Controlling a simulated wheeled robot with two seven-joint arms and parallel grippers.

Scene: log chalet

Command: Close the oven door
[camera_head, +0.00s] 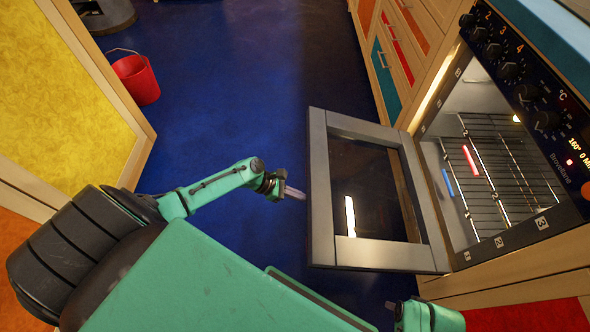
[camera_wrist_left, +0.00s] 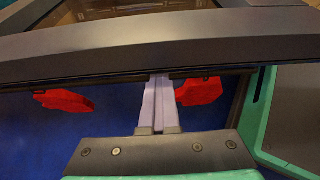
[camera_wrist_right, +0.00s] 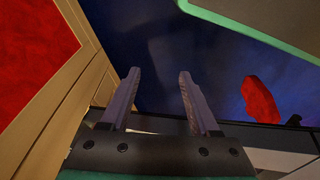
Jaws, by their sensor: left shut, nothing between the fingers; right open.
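The oven door (camera_head: 318,190) is open and lies folded down, out from the oven (camera_head: 425,150), with a grey frame around a dark glass pane. My left gripper (camera_head: 299,194) is shut and empty, close to the door's outer edge. In the left wrist view the shut fingers (camera_wrist_left: 160,80) reach the long grey door edge (camera_wrist_left: 160,45); whether they touch it I cannot tell. My right gripper (camera_head: 389,305) shows only slightly at the bottom of the head view. In the right wrist view its fingers (camera_wrist_right: 158,80) are apart with nothing between them.
The oven's wire rack (camera_head: 490,160) is inside the lit cavity. Wooden drawers (camera_head: 400,50) stand beyond the oven. A red bucket (camera_head: 137,79) stands on the blue floor (camera_head: 240,80), which is clear left of the door. A yellow-panelled cabinet (camera_head: 60,90) is at left.

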